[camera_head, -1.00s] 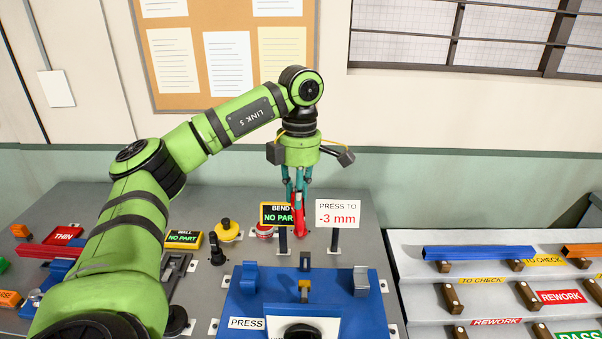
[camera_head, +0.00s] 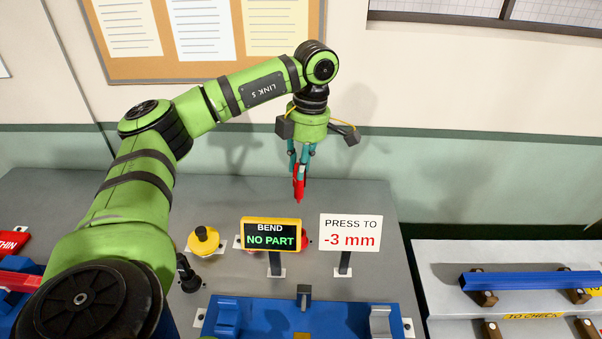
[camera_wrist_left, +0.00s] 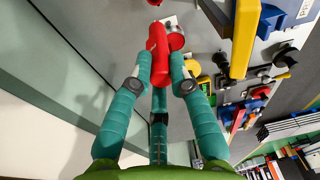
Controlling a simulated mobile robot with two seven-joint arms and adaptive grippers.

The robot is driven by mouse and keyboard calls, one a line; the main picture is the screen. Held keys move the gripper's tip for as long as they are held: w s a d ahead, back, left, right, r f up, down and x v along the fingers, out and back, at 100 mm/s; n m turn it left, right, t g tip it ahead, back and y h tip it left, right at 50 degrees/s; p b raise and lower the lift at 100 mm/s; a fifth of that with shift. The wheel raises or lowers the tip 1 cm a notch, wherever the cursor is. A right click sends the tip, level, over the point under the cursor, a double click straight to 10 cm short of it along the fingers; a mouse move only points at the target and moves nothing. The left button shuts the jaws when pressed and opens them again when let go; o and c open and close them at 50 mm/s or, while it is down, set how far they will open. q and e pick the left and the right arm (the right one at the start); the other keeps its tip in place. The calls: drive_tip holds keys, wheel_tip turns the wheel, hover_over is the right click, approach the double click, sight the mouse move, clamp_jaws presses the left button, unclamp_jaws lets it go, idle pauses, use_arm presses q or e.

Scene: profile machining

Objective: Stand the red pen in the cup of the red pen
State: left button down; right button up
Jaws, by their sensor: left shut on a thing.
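The red pen (camera_head: 299,185) hangs upright below my left gripper (camera_head: 300,164), which is shut on it, above and behind the BEND sign in the head view. In the left wrist view the teal fingers (camera_wrist_left: 160,84) close around the pen (camera_wrist_left: 158,56), whose far end points at the grey table. A red round thing (camera_head: 305,241) on the table is mostly hidden behind the BEND sign. It also shows beside the pen's far end in the left wrist view (camera_wrist_left: 176,41). I cannot tell whether it is the pen's cup. My right gripper is out of view.
The BEND sign (camera_head: 270,235) and the PRESS TO sign (camera_head: 350,232) stand on posts in front of the pen. A blue press fixture (camera_head: 345,319) is at the front. The grey table (camera_head: 215,195) behind is clear.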

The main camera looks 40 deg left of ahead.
sight(300, 199)
use_arm(q)
drive_tip(key=f, duration=0.1)
drive_tip(key=f+b, duration=0.1)
drive_tip(key=f, duration=0.1)
drive_tip(key=shift+s+d+f, duration=0.25)
drive_tip(key=shift+s+f, duration=0.05)
drive_tip(key=shift+s, duration=0.05)
drive_tip(key=shift+f+b, duration=0.4)
drive_tip(key=shift+f, duration=0.1)
drive_tip(key=shift+w+a, duration=0.15)
drive_tip(key=shift+f+b, duration=1.35)
drive_tip(key=shift+f, duration=0.45)
drive_tip(key=shift+f+b, duration=0.45)
drive_tip(key=shift+f, duration=0.25)
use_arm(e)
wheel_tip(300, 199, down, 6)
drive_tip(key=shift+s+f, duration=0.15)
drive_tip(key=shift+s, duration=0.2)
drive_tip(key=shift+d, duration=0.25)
